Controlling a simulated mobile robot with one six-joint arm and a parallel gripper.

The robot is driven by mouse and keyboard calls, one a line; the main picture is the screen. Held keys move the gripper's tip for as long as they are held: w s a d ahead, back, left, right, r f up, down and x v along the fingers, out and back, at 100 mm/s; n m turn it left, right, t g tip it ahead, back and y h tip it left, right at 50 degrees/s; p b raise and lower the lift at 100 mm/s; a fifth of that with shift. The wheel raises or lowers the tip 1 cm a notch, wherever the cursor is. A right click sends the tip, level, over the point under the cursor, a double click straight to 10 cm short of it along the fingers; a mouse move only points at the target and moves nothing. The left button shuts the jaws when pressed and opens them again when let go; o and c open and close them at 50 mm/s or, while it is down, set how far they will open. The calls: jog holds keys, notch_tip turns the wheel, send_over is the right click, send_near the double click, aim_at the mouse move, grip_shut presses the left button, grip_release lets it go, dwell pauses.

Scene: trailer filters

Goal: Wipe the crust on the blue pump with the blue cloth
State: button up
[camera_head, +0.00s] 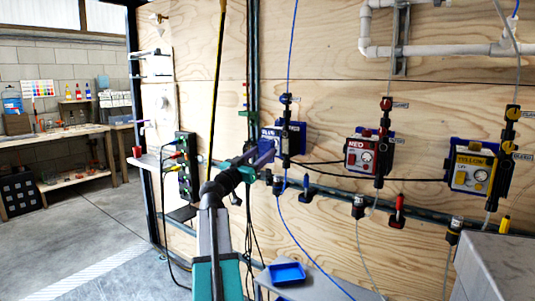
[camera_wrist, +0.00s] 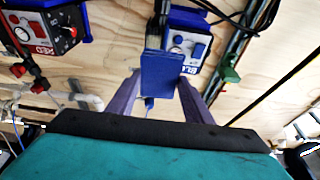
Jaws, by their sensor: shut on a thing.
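The blue pump (camera_head: 292,138), with a white face, is mounted on the plywood wall. It also shows in the wrist view (camera_wrist: 187,46), upside down and partly covered. My gripper (camera_wrist: 160,82) is shut on the blue cloth (camera_wrist: 162,70), a flat blue rectangle between its two purple fingers. In the head view my gripper (camera_head: 262,157) is just left of and slightly below the blue pump. In the wrist view the cloth overlaps the pump's lower left part; I cannot tell whether they touch. I cannot make out the crust; part of the pump face is hidden.
The red pump (camera_head: 365,154) and the yellow pump (camera_head: 470,172) hang to the right. A dark pipe rail (camera_head: 335,192) with valves runs below the pumps. Loose hoses hang around. A blue tray (camera_head: 287,273) sits low in front. Open floor lies at left.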

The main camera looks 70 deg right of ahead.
jog(key=shift+s+d+f+b, duration=0.1)
jog(key=shift+s+d+b, duration=0.15)
jog(key=shift+d+b, duration=0.55)
jog(key=shift+s+d+f+b, duration=0.15)
jog(key=shift+d+b, duration=0.35)
jog(key=shift+d, duration=0.5)
jog(key=shift+b+x, duration=0.95)
jog(key=shift+x, duration=0.55)
jog(key=shift+s+d+f+b, duration=0.1)
jog(key=shift+s+d+b, duration=0.1)
jog(key=shift+d+b, duration=0.25)
jog(key=shift+s+d+f+b, duration=0.1)
jog(key=shift+s+d+b, duration=0.15)
jog(key=shift+d, duration=0.3)
jog(key=shift+s+a+b, duration=0.3)
jog(key=shift+s+b, duration=0.1)
jog(key=shift+s, duration=0.55)
jog(key=shift+s+a+b, duration=0.3)
jog(key=shift+s+b, duration=0.05)
jog(key=shift+s, duration=0.6)
jog(key=shift+d+f+b, duration=0.1)
jog(key=shift+b, duration=0.4)
